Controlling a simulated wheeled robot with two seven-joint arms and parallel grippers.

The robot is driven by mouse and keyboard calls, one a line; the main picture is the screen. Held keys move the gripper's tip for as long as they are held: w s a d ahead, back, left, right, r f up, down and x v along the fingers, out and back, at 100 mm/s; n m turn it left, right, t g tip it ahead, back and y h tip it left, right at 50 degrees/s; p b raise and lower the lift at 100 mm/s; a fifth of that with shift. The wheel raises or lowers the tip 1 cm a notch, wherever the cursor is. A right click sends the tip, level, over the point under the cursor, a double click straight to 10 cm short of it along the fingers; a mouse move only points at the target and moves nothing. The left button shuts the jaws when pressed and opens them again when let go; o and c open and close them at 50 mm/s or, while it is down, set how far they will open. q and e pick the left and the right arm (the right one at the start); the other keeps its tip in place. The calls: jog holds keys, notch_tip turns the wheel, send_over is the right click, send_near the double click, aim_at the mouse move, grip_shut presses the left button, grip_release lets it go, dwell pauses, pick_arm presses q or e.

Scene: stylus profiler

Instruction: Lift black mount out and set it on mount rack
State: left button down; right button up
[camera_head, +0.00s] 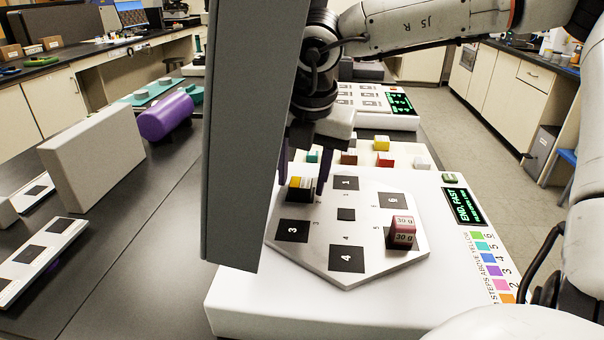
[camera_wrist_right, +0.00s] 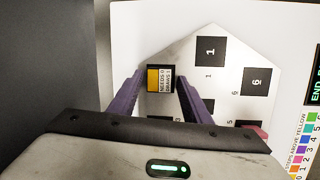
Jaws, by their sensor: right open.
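A dark block with a yellow strip and a white label (camera_head: 298,194) sits on the hexagonal white plate (camera_head: 322,257), at the slot between numbers 1 and 3. It is likely the black mount. It also shows in the right wrist view (camera_wrist_right: 161,80), between the fingertips. My right gripper (camera_head: 303,180) is open, its purple fingers pointing down on either side of the block with gaps visible. I cannot tell how low the tips are. A white strip with black squares (camera_head: 62,228) lies at the left; I cannot tell if it is the mount rack. My left gripper is not in view.
A tall grey panel (camera_head: 250,130) rises close left of my right gripper and hides part of the bench. A pink 30 g block (camera_head: 402,232) sits near slot 5. Several coloured blocks stand behind the plate. A display (camera_head: 468,206) is at right.

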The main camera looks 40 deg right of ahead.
jog(key=shift+f, duration=0.15)
jog(key=shift+c, duration=0.4)
grip_shut()
